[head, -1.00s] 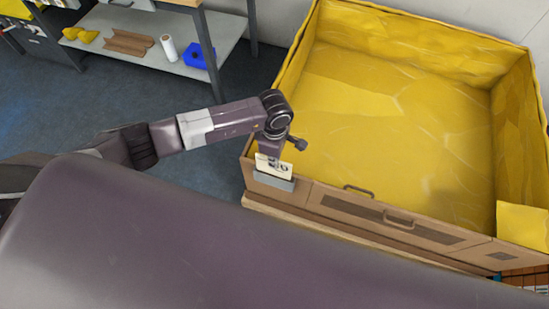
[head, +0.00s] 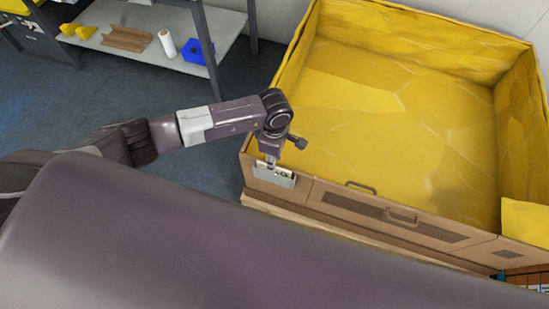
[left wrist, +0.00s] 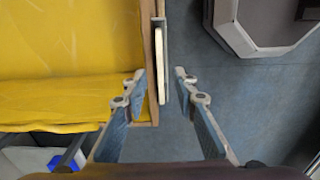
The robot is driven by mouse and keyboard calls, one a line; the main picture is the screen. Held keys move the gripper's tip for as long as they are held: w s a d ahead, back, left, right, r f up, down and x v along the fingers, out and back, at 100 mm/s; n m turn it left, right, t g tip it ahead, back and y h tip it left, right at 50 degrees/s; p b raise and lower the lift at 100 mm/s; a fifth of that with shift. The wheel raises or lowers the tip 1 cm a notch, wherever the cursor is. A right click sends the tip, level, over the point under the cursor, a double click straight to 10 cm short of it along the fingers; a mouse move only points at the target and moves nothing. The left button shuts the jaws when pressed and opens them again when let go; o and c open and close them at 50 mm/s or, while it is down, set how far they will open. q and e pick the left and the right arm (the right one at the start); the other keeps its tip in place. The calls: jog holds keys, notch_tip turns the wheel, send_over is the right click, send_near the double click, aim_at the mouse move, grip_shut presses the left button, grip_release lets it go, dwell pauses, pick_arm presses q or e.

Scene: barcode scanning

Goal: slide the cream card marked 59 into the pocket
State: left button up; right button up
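The cream card (head: 262,169) sits low in the grey pocket (head: 275,180) on the front of the cardboard bin, with only a strip showing above the pocket's rim. Its number cannot be read. In the left wrist view the cream edge of the card (left wrist: 161,66) shows between the fingers, beside the bin wall. My left gripper (head: 270,161) is just above the pocket. The left wrist view shows its two fingers (left wrist: 160,75) spread apart, with gaps to either side of the card. My right gripper is not in view.
The large bin with a yellow lining (head: 400,110) stands behind the pocket. Its front has a handle (head: 360,187) right of the pocket. A shelf (head: 130,30) with a white roll (head: 167,43) and a blue part (head: 199,51) stands at the upper left. The floor between is clear.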

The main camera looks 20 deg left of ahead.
pick_arm(q)
notch_tip(320, 180, up, 12)
dwell(0.6)
dwell(0.4)
